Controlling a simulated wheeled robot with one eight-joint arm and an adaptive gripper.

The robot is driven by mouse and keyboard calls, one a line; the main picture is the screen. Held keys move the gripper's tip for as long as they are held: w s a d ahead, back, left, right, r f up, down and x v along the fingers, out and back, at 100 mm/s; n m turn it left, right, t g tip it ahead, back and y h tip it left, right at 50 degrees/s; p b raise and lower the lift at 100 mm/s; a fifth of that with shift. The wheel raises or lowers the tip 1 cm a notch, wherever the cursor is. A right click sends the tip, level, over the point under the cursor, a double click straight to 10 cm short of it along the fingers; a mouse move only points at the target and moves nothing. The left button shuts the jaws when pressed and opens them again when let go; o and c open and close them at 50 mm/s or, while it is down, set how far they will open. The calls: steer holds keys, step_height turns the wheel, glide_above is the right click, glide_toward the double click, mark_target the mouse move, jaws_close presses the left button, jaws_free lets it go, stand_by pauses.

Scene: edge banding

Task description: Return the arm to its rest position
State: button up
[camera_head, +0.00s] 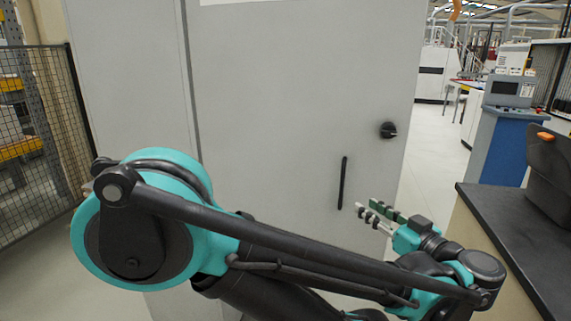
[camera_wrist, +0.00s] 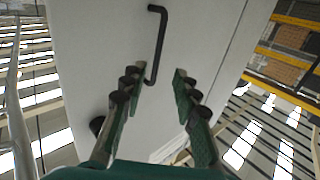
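My gripper (camera_head: 375,215) is at the right of the head view, at the end of my teal and black arm. Its fingers point left toward the grey cabinet (camera_head: 280,90). In the wrist view my gripper (camera_wrist: 160,82) has its two green-padded fingers apart with nothing held between them. The black bar handle (camera_head: 343,183) on the cabinet door is just left of the fingertips in the head view. The handle also shows in the wrist view (camera_wrist: 157,45), partly behind one fingertip. The exact gap between fingers and door cannot be told.
A black rotary knob (camera_head: 388,130) is on the cabinet door above the gripper. A dark-topped counter (camera_head: 515,240) stands close at the right. A wire mesh fence (camera_head: 40,150) is at the left. A blue console (camera_head: 500,145) stands farther back, beside open floor (camera_head: 435,150).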

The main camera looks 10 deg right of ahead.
steer(key=w+a+f+m+g+h, duration=0.1)
steer(key=f+g, duration=0.5)
steer(key=f, duration=0.7)
steer(key=w+a+f+m+g+h, duration=0.2)
steer(key=a+f+g+h, duration=0.3)
steer(key=f, duration=0.8)
steer(key=shift+w+a+m+g, duration=0.35)
steer(key=shift+a+g, duration=0.45)
steer(key=shift+a, duration=0.3)
steer(key=shift+a, duration=0.15)
